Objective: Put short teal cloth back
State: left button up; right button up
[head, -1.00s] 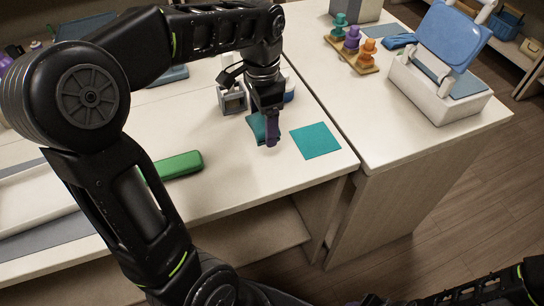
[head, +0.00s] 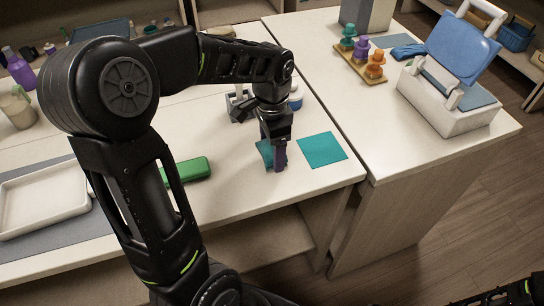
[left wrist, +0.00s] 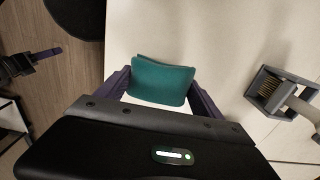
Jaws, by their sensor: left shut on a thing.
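My left gripper (head: 277,163) is shut on a short teal cloth (head: 264,153), a small folded piece. In the left wrist view the cloth (left wrist: 162,82) sits between the two purple fingers (left wrist: 160,90). A flat teal square (head: 321,150) lies on the table just right of the gripper, apart from the held cloth. I cannot tell how high the cloth is above the tabletop. My right gripper (left wrist: 32,62) shows partly at the left of the left wrist view; its jaw state is unclear.
A green case (head: 187,170) lies left of the gripper, and a grey holder (left wrist: 282,92) with a brush stands behind it. A white tray (head: 45,200) is far left. A peg board (head: 362,65) and a white box with blue lid (head: 450,105) stand on the right counter.

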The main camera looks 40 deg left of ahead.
aim_at(272, 158)
pick_arm(q)
jog(key=shift+f, duration=1.85)
jog(key=shift+f, duration=0.15)
jog(key=o, duration=1.2)
notch_tip(272, 158, up, 12)
jog(key=shift+r, duration=0.15)
